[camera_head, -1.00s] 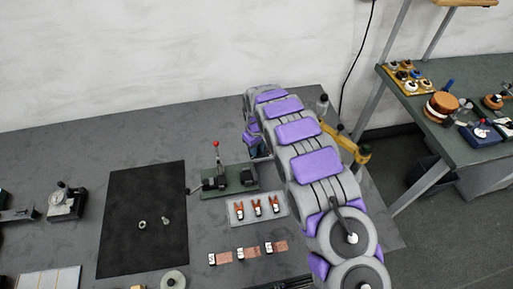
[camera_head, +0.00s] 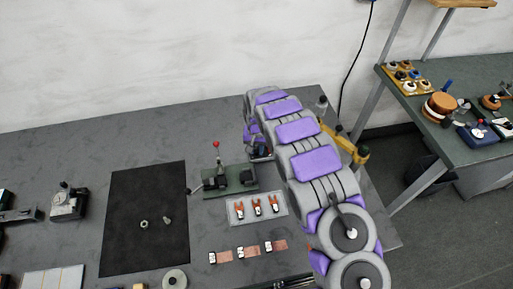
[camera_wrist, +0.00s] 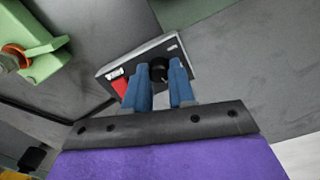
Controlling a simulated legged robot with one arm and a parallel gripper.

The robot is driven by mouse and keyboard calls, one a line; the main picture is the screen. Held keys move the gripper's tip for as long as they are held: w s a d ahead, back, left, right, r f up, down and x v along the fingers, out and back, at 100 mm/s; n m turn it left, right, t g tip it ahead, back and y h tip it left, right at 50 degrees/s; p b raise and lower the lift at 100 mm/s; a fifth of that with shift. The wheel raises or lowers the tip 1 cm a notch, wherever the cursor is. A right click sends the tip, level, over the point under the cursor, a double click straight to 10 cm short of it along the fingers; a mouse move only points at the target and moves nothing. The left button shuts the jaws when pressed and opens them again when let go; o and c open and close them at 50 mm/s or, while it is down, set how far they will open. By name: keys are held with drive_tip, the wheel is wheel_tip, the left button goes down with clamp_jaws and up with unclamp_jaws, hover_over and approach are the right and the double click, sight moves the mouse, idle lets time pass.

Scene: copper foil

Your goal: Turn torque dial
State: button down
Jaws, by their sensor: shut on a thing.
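In the wrist view a black dial knob (camera_wrist: 159,70) sits on a grey box with a dark face (camera_wrist: 141,55). The box also has a red patch and a small white label at its left. My gripper (camera_wrist: 159,83) has its two blue fingers closed around the near sides of the knob. The fingertips hide part of the knob and any marks around it. In the head view my gripper (camera_head: 259,152) is small and partly hidden by my arm, behind the green-based fixture, and the box cannot be made out there.
A green-based fixture (camera_head: 229,182) with a red-tipped lever stands left of my gripper. A clear tray (camera_head: 256,208) of small clips lies in front of it. A black mat (camera_head: 145,235) with small metal parts lies left. A second bench (camera_head: 470,150) stands at right.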

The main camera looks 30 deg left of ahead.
sight(256, 150)
drive_tip(key=shift+m, duration=1.4)
drive_tip(key=shift+r, duration=0.1)
drive_tip(key=c, duration=0.9)
unclamp_jaws()
drive_tip(key=shift+c, duration=0.2)
wheel_tip(256, 150, up, 17)
drive_tip(key=p, duration=0.1)
drive_tip(key=shift+p, duration=0.3)
drive_tip(key=shift+a, duration=0.15)
